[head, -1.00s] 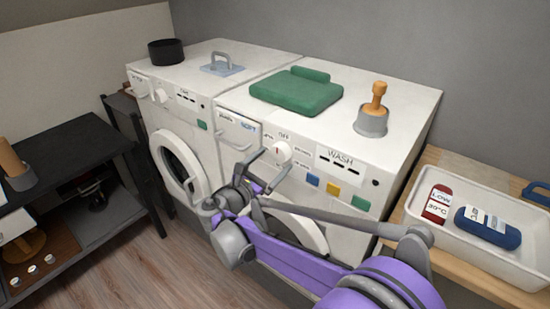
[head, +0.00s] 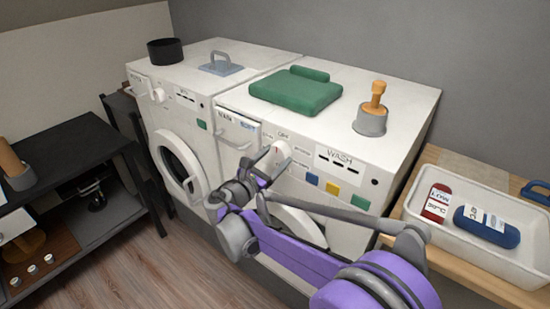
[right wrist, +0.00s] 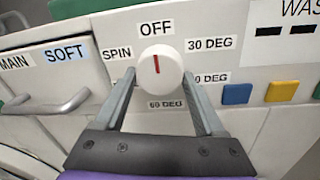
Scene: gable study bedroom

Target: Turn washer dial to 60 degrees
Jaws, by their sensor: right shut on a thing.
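The white washer dial (right wrist: 160,72) is on the washer's front panel, and it also shows in the head view (head: 283,149). Its red mark points up at the OFF label (right wrist: 157,28). Around it are a SPIN label on the left, a 30 DEG label (right wrist: 211,44) at upper right, a partly covered DEG label at right, and a 60 DEG label (right wrist: 166,104) below. My right gripper (head: 272,161) has one finger on each side of the dial and is shut on it. My left gripper is not in view.
The washer drawer handle (right wrist: 50,105) is left of the dial. Blue (right wrist: 236,94) and yellow (right wrist: 281,92) buttons are close on the right. The white tray (head: 470,262) with bottles stands on a bench at right. A second machine (head: 165,112) stands at left.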

